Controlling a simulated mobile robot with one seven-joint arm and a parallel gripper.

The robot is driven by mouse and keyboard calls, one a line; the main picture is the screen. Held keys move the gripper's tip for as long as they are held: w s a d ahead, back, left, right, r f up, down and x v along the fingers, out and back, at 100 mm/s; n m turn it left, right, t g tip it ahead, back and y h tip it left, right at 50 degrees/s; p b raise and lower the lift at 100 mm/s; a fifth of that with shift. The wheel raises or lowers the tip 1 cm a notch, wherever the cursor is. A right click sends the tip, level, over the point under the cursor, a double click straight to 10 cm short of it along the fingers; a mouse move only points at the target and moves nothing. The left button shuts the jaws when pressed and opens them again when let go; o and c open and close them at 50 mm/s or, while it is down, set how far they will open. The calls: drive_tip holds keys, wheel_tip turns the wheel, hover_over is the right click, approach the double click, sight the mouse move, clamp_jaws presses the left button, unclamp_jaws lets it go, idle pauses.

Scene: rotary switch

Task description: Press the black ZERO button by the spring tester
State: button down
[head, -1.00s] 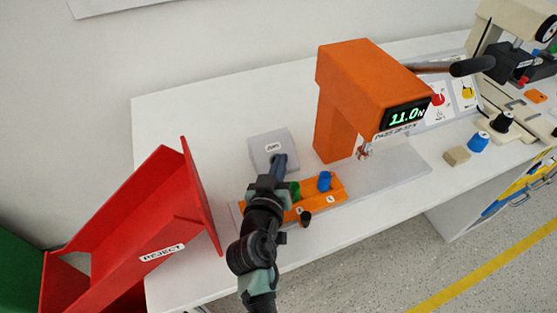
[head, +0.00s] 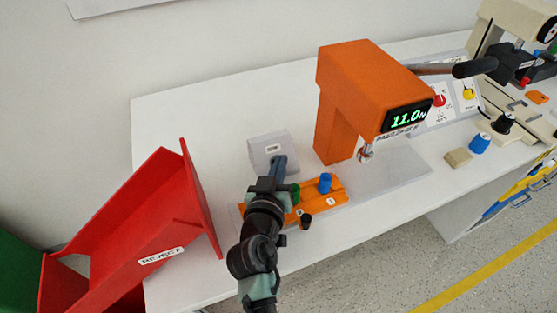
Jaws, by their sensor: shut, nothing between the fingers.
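The orange spring tester (head: 345,100) stands on the white bench, and its display (head: 407,117) reads 11.0 N. A grey box with a small white label (head: 273,148) sits to its left; the label is too small to read now. My gripper (head: 279,162) is shut and empty, its tip at the front of this grey box. The black button itself is hidden behind my gripper, and I cannot tell whether the fingertips touch it.
An orange tray (head: 318,198) with a blue knob (head: 325,183) and a green one lies right beside my wrist. A red reject chute (head: 150,225) stands at the left. A blue knob (head: 479,143) and a beige block (head: 458,158) are at the right.

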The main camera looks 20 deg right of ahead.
drive_tip(key=shift+s+a+f, duration=0.1)
drive_tip(key=shift+s+f, duration=0.1)
drive_tip(key=shift+f, duration=0.25)
drive_tip(key=shift+s+f, duration=0.2)
drive_tip(key=shift+f, duration=0.25)
drive_tip(key=s+r+p, duration=0.2)
drive_tip(key=r+p, duration=0.1)
drive_tip(key=s+r+p, duration=0.1)
drive_tip(key=shift+r, duration=0.25)
